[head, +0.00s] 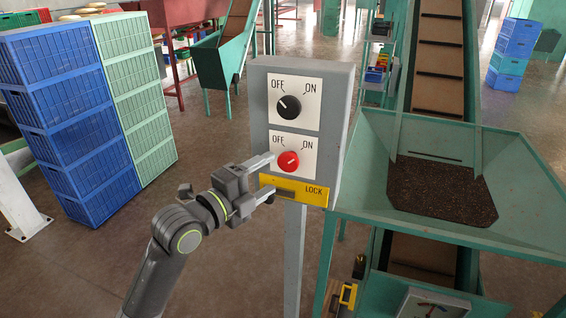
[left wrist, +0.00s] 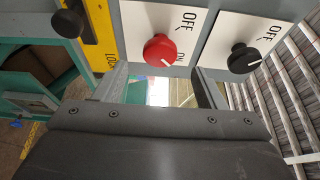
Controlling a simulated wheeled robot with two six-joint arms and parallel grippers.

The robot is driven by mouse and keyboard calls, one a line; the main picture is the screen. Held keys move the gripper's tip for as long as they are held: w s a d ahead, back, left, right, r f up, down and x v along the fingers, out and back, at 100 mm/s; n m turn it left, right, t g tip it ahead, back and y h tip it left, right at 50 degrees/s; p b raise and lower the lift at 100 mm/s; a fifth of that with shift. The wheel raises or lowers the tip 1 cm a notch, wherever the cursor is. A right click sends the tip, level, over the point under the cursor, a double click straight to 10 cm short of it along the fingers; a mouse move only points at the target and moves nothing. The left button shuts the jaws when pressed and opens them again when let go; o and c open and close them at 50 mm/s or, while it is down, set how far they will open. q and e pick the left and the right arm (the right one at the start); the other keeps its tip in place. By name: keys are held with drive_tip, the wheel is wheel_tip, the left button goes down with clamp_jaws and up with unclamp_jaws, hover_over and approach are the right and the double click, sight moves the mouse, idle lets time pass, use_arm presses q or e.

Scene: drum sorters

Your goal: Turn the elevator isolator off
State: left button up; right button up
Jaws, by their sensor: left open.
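A grey control box (head: 317,130) stands on a post in the middle of the head view. Its upper plate has a black knob (head: 289,107) with its mark toward OFF. Its lower plate has a red knob (head: 289,161); its white mark seems turned toward ON. Below is a yellow LOCK plate (head: 315,194) with a dark part on it. My left gripper (head: 270,176) is open in front of the lower panel, just left of the red knob. In the left wrist view the red knob (left wrist: 160,50) shows beyond the gap between the fingers (left wrist: 158,90), apparently untouched.
A green hopper (head: 385,165) with dark grains and an inclined conveyor (head: 438,60) stand right of the box. Blue crates (head: 60,90) and pale green crates (head: 135,90) are stacked at left. Open floor lies between the crates and the box.

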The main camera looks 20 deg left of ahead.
sight(286, 165)
use_arm(q)
drive_tip(key=p+x, duration=0.1)
drive_tip(key=x, duration=0.5)
drive_tip(key=c, duration=1)
drive_tip(key=shift+o, duration=0.2)
drive_tip(key=shift+f, duration=0.1)
